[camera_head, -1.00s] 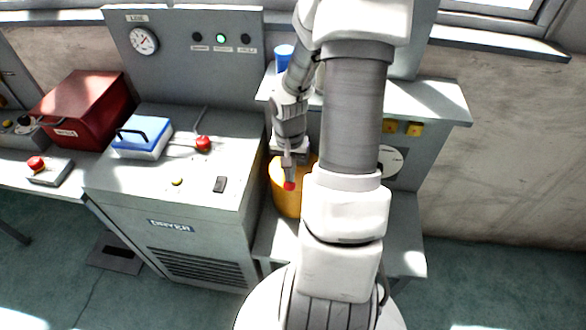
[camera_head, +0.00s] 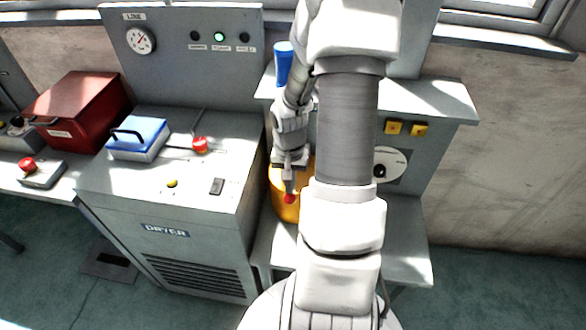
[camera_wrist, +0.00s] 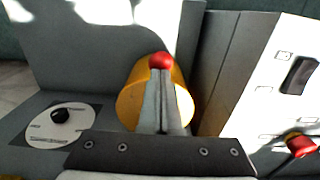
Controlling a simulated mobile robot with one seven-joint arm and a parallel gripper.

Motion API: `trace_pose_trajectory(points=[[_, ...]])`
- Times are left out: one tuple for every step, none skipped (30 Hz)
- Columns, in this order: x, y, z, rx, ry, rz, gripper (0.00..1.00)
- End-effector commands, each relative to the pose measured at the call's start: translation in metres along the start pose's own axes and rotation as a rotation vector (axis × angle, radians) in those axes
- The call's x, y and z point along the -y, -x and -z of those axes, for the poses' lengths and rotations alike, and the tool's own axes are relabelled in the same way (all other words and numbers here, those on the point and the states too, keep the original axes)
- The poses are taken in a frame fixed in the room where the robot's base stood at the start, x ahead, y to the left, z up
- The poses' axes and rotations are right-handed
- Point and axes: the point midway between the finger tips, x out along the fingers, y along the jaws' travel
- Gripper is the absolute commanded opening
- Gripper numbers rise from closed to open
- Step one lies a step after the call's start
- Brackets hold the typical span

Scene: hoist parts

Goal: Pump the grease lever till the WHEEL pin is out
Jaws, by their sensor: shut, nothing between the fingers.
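My gripper (camera_head: 289,192) is shut and empty, pointing down over the front of a yellow drum (camera_head: 281,206). A red ball knob (camera_head: 290,199) shows right at its fingertips. In the wrist view the shut fingers (camera_wrist: 161,82) reach to the red knob (camera_wrist: 161,61), with the yellow drum (camera_wrist: 184,103) behind them. Whether they touch the knob, I cannot tell. The lever's arm is hidden behind the fingers. A blue cylinder (camera_head: 284,66) stands upright on the shelf behind my arm. I cannot make out a pin marked WHEEL.
A grey dryer cabinet (camera_head: 165,240) stands left, carrying a blue-lidded box (camera_head: 138,136) and another red knob (camera_head: 200,145). Its panel has a gauge (camera_head: 140,40) and a lit green lamp (camera_head: 218,36). A white dial (camera_head: 397,165) and yellow switches (camera_head: 394,127) are right of my arm.

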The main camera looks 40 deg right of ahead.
Motion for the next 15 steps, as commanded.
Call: trace_pose_trajectory(points=[[0.000, 0.000, 0.000, 0.000, 0.000, 0.000, 0.00], [0.000, 0.000, 0.000, 0.000, 0.000, 0.000, 0.00], [0.000, 0.001, 0.000, 0.000, 0.000, 0.000, 0.00], [0.000, 0.002, 0.000, 0.000, 0.000, 0.000, 0.00], [0.000, 0.004, 0.000, 0.000, 0.000, 0.000, 0.00], [0.000, 0.006, 0.000, 0.000, 0.000, 0.000, 0.00], [0.000, 0.008, -0.001, 0.000, 0.000, 0.000, 0.00], [0.000, 0.011, -0.001, 0.000, 0.000, 0.000, 0.00], [0.000, 0.014, -0.001, 0.000, 0.000, 0.000, 0.00], [0.000, 0.017, -0.001, 0.000, 0.000, 0.000, 0.00], [0.000, 0.020, -0.002, 0.000, 0.000, 0.000, 0.00], [0.000, 0.024, -0.002, 0.000, 0.000, 0.000, 0.00], [0.000, 0.027, -0.003, 0.000, 0.000, 0.000, 0.00], [0.000, 0.030, -0.003, 0.000, -0.001, 0.000, 0.00], [0.000, 0.033, -0.003, 0.001, -0.001, 0.000, 0.00]])
